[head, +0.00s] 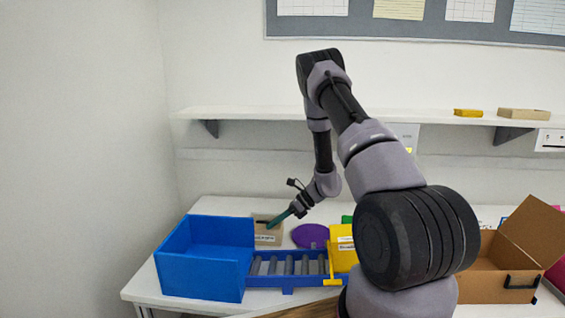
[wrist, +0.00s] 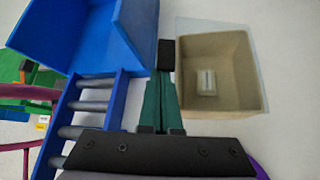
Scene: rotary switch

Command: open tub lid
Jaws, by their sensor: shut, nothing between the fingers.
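The tan tub (wrist: 253,75) is at the upper right of the wrist view, with a small pale object (wrist: 207,83) inside. A clear sheet that looks like its lid (wrist: 215,24) shows along the far and right edges and seems to lie flat over the opening. A black block (wrist: 166,53) is at the tub's left side, just beyond my fingertips; I cannot tell if they touch. My gripper (wrist: 164,78) is shut and empty, its green fingers beside the tub's left wall. In the head view, my gripper (head: 270,226) reaches down at the tub (head: 268,239).
A blue bin (head: 202,272) stands left of the tub, and a blue roller rack (head: 290,270) is in front. A purple disc (head: 310,236) and a yellow bin (head: 343,250) are to the right. An open cardboard box (head: 497,275) is farther right. A shelf (head: 260,114) runs above.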

